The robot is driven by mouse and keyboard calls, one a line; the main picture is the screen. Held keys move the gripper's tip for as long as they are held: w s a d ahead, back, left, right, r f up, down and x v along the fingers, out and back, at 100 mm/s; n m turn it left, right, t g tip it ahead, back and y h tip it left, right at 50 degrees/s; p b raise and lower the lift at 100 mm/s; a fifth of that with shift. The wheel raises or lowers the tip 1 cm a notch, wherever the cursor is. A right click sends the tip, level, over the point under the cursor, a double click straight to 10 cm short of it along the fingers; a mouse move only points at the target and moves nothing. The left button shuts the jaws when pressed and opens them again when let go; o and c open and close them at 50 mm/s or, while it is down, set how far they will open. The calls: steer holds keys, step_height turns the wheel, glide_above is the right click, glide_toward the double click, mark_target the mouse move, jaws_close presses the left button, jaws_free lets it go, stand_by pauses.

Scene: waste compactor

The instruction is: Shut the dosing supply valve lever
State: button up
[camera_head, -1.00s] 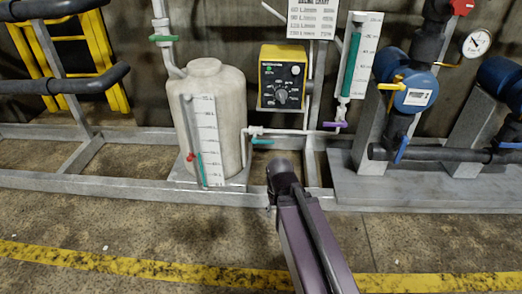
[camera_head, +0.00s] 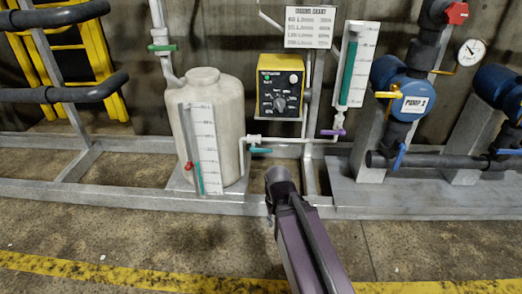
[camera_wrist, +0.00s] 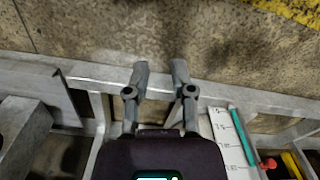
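No lever in view is labelled as the dosing supply valve. A teal lever (camera_head: 260,150) lies level on the white pipe just right of the tank. A purple lever (camera_head: 333,132) lies level below the clear measuring tube, and a green lever (camera_head: 162,47) lies level on the pipe above the tank. My gripper (camera_wrist: 160,70) is open and empty in the wrist view, its two fingers apart over the grey frame rail and floor. In the head view my arm's end hides it, below and right of the teal lever. None of these levers shows in the wrist view.
The off-white tank (camera_head: 226,110) stands on the grey frame, with a white scale (camera_head: 207,140) at its front. A yellow control box (camera_head: 280,87) is above the white pipe. Blue pumps (camera_head: 392,90) stand at right. The rail (camera_head: 100,194) crosses in front; open floor lies before it.

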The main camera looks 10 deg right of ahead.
steer(key=shift+r, duration=0.3)
jaws_close()
step_height(320, 180, up, 17)
steer(key=p, duration=1.7)
steer(key=shift+s, duration=0.1)
